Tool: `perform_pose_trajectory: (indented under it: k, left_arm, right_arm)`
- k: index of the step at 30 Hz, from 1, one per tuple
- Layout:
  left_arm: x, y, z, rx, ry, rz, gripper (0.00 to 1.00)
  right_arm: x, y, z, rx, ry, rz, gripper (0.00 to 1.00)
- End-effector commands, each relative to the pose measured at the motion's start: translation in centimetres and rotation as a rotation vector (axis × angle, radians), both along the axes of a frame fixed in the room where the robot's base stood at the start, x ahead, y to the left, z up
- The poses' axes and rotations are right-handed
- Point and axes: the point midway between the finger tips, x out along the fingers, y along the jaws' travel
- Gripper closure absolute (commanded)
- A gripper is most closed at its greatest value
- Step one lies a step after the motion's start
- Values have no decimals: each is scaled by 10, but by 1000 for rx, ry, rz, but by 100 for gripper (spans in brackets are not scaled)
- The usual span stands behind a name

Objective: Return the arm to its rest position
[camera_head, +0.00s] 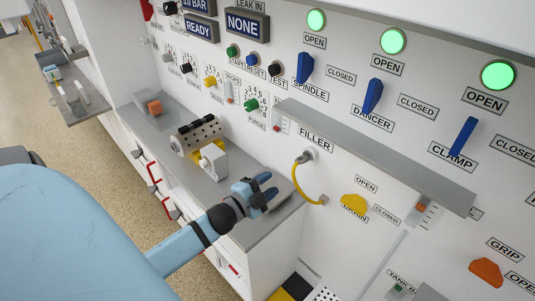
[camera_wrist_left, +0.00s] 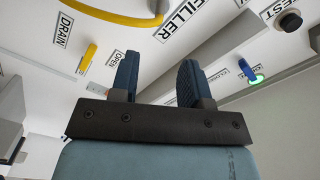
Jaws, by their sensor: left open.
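My left gripper (camera_head: 262,192) is at the lower middle of the head view, above the near end of a grey counter (camera_head: 268,227). Its blue fingers are apart, with nothing visible between them. The fingers also show in the left wrist view (camera_wrist_left: 160,80), in front of the panel, apart and empty. My light blue left arm (camera_head: 185,250) reaches in from the lower left. My right gripper is not in view.
A white panel (camera_head: 345,165) carries blue levers (camera_head: 374,97), green lamps (camera_head: 393,41) and a grey ledge (camera_head: 380,150). A yellow hose (camera_head: 299,187) hangs at FILLER, close right of the gripper. Floor shows at left.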

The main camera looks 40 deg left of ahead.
Motion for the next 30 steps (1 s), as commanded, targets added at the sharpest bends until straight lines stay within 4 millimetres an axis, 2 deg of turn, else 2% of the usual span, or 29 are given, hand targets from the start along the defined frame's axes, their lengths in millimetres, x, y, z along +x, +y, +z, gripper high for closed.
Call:
perform_pose_trajectory:
  k: [22, 26, 30]
  left_arm:
    - [-2, -3, -1, -14, 10, -1, 57]
    - [-21, -26, -14, -153, 106, 7, 57]
    - [-66, -76, -41, -432, 310, 35, 57]
  right_arm:
    - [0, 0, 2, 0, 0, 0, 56]
    - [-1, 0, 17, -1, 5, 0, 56]
    - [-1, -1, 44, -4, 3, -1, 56]
